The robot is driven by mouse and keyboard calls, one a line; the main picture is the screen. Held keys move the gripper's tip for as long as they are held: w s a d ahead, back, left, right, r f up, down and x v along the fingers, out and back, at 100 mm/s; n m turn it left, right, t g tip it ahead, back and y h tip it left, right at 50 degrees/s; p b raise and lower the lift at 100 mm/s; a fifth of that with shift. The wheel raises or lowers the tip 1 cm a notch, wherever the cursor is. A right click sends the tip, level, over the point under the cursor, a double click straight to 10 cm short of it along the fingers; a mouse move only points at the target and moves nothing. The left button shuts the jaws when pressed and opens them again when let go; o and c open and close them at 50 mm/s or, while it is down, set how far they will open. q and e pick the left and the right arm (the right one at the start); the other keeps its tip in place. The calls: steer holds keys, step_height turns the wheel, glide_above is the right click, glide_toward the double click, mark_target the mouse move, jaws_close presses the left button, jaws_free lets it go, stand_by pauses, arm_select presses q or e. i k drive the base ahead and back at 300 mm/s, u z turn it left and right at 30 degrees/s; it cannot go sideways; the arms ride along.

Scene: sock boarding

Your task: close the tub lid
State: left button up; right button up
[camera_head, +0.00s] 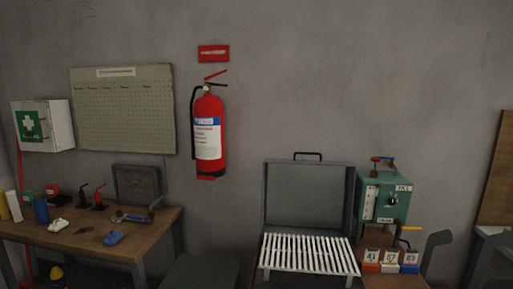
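A grey metal tub stands at the lower centre right, with its grey lid (307,197) raised upright at the back. A dark handle (308,154) sits on the lid's top edge. A white slatted rack (308,255) spans the front of the open lid and hides most of the tub's body and inside. Neither of my grippers shows in the head view.
A green box with a dial (384,200) stands close to the lid's right. Number blocks (390,258) sit below it. A wooden workbench (150,232) with small items is at left. A fire extinguisher (209,135) hangs on the wall.

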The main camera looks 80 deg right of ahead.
mark_target(345, 231)
steer(key=i, duration=0.9)
steer(key=z, duration=4.25)
